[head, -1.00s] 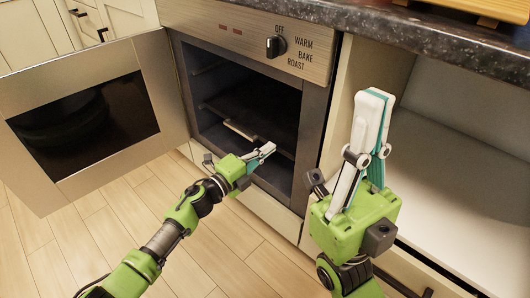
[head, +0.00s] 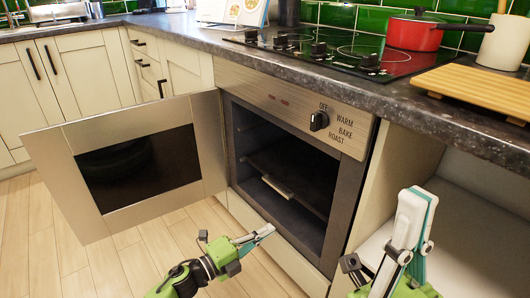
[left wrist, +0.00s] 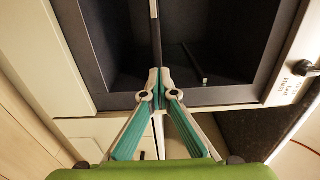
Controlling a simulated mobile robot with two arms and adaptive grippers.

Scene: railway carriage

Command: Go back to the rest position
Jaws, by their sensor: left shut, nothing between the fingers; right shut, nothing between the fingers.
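My left gripper (head: 262,233) is shut and empty in front of the lower part of the open oven (head: 300,170). In the left wrist view its closed fingertips (left wrist: 159,80) point at the dark oven cavity (left wrist: 205,45). My right gripper (head: 421,198) is shut and empty, pointing up, at the lower right in the head view, in front of an open cupboard space. The oven door (head: 135,170) is swung open to the left. A dark tray with a light handle (head: 278,187) lies inside the oven.
The counter edge (head: 400,100) runs above the oven and holds a hob (head: 330,50), a red pan (head: 415,32) and a wooden board (head: 480,88). The oven knob (head: 319,121) sticks out of the panel. The wooden floor (head: 50,240) is clear at the left.

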